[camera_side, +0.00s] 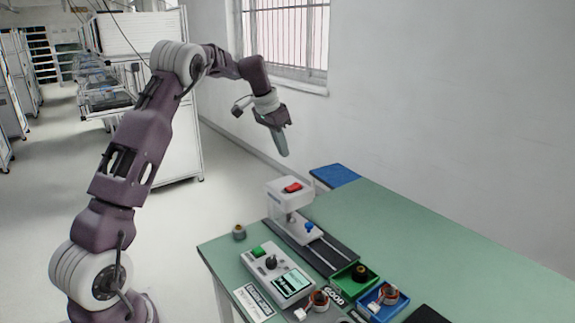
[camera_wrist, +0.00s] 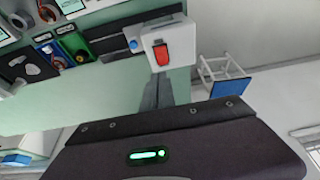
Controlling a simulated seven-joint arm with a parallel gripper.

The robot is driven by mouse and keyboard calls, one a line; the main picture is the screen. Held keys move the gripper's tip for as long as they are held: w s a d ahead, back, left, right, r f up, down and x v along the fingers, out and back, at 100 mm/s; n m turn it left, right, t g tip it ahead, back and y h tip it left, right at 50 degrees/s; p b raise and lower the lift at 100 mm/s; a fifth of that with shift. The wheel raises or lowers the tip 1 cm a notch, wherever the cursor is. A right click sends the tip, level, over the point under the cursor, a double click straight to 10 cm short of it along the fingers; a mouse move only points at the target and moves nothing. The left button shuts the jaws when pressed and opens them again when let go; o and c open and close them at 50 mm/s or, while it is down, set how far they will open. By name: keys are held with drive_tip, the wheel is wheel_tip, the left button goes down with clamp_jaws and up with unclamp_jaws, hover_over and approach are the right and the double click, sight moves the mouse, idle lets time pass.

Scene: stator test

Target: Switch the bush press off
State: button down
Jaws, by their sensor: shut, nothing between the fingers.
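The bush press (camera_side: 283,200) is a light grey machine standing at the back left part of the green table. On top of its head is a red rocker switch (camera_side: 292,187). In the wrist view the press head (camera_wrist: 174,35) and its red switch (camera_wrist: 160,54) show beyond the fingers. I cannot tell which way the rocker is tipped. My gripper (camera_side: 283,154) is shut and empty, pointing down above the press, clearly apart from the switch. Its dark fingers (camera_wrist: 152,92) also show in the wrist view. A blue knob (camera_side: 308,226) sits on the press's front side.
A grey tester box (camera_side: 277,274) with a green button, knob and screen stands in front of the press. Green (camera_side: 345,284) and blue (camera_side: 374,307) bins hold parts. A small cylindrical part (camera_side: 239,232) stands at the left edge. A blue stool (camera_side: 335,176) is behind.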

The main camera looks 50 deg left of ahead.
sight(297, 185)
drive_tip(key=shift+v, duration=1.15)
drive_tip(key=shift+w+a+r, duration=0.1)
drive_tip(key=shift+w+r, duration=0.1)
drive_tip(key=shift+w, duration=0.55)
drive_tip(key=x, duration=1.3)
drive_tip(key=shift+s, duration=0.25)
drive_tip(key=shift+f, duration=0.6)
drive_tip(key=shift+w+f, duration=0.1)
